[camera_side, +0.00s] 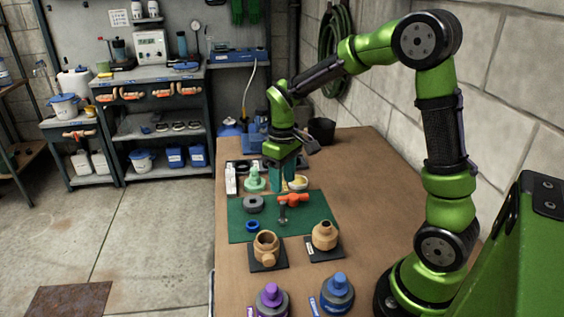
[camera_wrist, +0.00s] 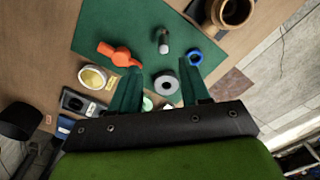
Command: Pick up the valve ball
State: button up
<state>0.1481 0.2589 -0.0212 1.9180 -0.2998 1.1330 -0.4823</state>
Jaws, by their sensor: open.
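A grey round piece with a hole through it (camera_side: 253,203), which looks most like the valve ball, lies on the green mat (camera_side: 240,228). In the wrist view this grey piece (camera_wrist: 157,84) shows between the two finger outlines. My gripper (camera_side: 284,188) is open and empty, pointing down over the far part of the mat. In the side view it is to the right of the grey piece and apart from it. The teal fingers (camera_wrist: 161,72) stand well apart in the wrist view.
On the mat lie an orange handle (camera_side: 292,199), a metal stem (camera_side: 283,213) and a blue ring (camera_side: 252,225). A yellow-filled dish (camera_side: 298,183) and a pale green piece (camera_side: 254,180) stand close to my gripper. Two brown valve bodies (camera_side: 266,246) (camera_side: 325,236) stand nearer. The table's right side is clear.

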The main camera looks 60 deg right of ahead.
aim_at(283, 202)
notch_tip(283, 202, down, 4)
jog(key=shift+r, duration=0.1)
jog(key=shift+s+a+f, duration=0.1)
jog(key=shift+a+f, duration=0.05)
jog(key=shift+f, duration=1.25)
jog(key=shift+s+a+f, duration=0.1)
jog(key=shift+a+f, duration=0.05)
jog(key=shift+f, duration=1.25)
grip_shut()
